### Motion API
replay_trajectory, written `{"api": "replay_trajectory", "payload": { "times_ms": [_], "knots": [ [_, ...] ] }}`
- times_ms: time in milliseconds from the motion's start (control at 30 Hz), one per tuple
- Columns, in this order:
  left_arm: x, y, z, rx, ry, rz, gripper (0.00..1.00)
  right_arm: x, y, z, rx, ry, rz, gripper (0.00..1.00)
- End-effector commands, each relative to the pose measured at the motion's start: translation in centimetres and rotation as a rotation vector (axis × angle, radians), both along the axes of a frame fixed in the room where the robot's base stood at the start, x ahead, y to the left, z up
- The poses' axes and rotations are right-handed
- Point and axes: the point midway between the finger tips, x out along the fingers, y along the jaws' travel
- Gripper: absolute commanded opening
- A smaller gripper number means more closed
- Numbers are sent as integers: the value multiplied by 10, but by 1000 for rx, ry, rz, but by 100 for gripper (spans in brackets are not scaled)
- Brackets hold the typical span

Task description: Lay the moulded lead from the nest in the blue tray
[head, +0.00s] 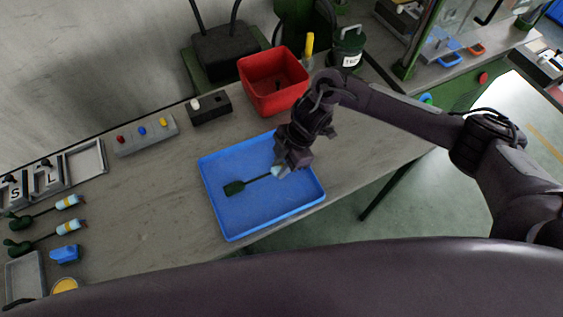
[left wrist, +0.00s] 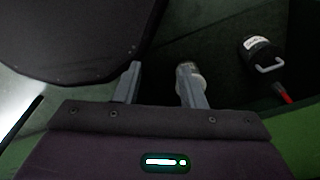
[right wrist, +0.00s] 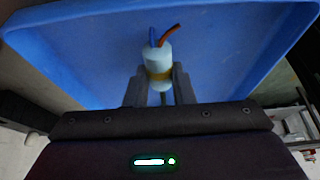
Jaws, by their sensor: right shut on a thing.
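The moulded lead has a dark green flat plug end (head: 234,188), a thin dark cable and a pale blue body (head: 277,172). My right gripper (head: 285,167) is shut on the pale blue body, over the right part of the blue tray (head: 228,222). In the right wrist view the body (right wrist: 157,57) shows a yellow band and blue and orange wire ends between the fingers (right wrist: 159,88). The plug end lies over the tray's left half; whether it touches the floor is unclear. My left gripper (left wrist: 161,84) is open and empty, away from the bench.
A red bin (head: 273,82) stands behind the tray. A button box (head: 146,135) and a small black box (head: 208,107) are left of it. Two other leads (head: 48,237) lie at the far left near grey trays (head: 85,160).

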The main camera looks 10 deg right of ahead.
Motion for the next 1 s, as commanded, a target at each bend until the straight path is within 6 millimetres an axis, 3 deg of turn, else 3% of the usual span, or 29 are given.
{"api": "replay_trajectory", "payload": {
  "times_ms": [467, 500, 667, 1000],
  "knots": [
    [0, 0, -1, 1, -1, 1, 36, 0, 0, -1, 1, 0, 0, 0],
    [0, 0, -1, 1, -1, 1, 36, 0, 0, -1, 1, 0, 0, 25],
    [0, 1, -1, 1, -1, 1, 36, 0, 0, -1, 1, 0, 0, 46],
    [1, 1, -1, 1, -1, 1, 36, 1, -1, 2, 0, 0, 0, 47]
  ]
}}
